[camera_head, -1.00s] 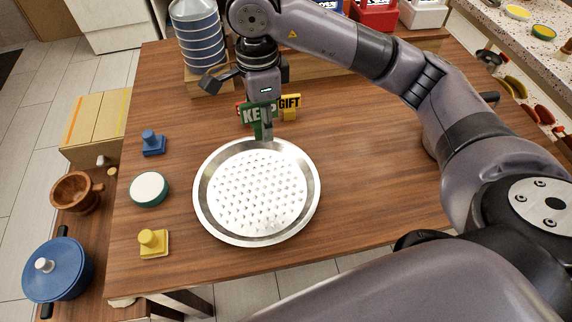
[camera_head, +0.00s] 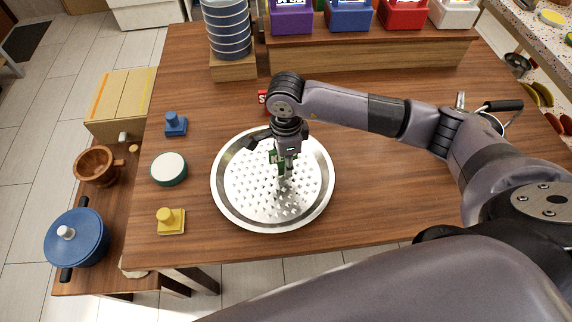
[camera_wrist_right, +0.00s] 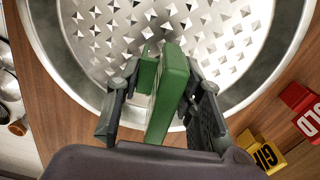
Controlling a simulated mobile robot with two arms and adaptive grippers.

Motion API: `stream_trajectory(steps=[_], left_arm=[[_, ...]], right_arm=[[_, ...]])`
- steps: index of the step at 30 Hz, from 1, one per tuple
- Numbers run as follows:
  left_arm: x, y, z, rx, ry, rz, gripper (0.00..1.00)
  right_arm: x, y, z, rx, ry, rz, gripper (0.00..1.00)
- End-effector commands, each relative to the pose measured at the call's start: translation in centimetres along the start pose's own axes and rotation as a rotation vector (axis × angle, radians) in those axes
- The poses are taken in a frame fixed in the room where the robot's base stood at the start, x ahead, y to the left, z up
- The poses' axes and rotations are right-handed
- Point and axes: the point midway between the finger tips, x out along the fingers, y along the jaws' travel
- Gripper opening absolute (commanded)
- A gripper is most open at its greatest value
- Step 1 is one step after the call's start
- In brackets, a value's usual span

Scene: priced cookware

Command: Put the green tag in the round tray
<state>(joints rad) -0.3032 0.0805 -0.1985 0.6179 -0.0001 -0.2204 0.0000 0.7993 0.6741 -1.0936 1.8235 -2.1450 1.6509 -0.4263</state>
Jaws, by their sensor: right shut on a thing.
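The green tag (camera_head: 276,157) with white lettering is between the fingers of my right gripper (camera_head: 285,172). In the right wrist view the green tag (camera_wrist_right: 168,95) stands edge-on, with a finger on each side of it. The round tray (camera_head: 224,200) is a shiny metal dish with a raised-dot floor, on the wooden table. The right gripper and tag are over the tray, right of its centre. The tray (camera_wrist_right: 60,72) also fills the top of the wrist view. Whether the tag touches the tray floor I cannot tell. My left gripper is not in view.
A red tag (camera_head: 263,97) stands behind the tray; a yellow tag (camera_wrist_right: 266,153) shows beside it in the wrist view. A blue stamp-like piece (camera_head: 176,124), a green-white round piece (camera_head: 169,169) and a yellow piece (camera_head: 171,221) lie left. Stacked bowls (camera_head: 228,28) stand behind.

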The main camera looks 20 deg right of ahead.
Motion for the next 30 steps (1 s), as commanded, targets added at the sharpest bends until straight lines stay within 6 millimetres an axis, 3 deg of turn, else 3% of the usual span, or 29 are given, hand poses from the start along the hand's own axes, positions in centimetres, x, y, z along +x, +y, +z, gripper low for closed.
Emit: stream_trajectory(steps=[6,17,18,27,30], left_arm=[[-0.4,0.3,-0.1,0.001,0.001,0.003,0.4],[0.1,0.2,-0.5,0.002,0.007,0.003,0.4],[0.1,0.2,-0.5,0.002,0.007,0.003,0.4],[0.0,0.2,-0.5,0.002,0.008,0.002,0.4],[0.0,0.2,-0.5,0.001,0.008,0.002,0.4]], right_arm=[[3.0,0.1,0.0,0.001,0.001,0.002,0.13],[3.6,0.0,0.0,0.0,0.001,0.0,0.13],[3.6,0.0,0.0,0.0,0.001,0.0,0.35],[3.4,0.0,0.0,0.0,0.001,0.001,0.54],[3.4,0.0,0.0,0.0,0.001,0.001,0.54]])
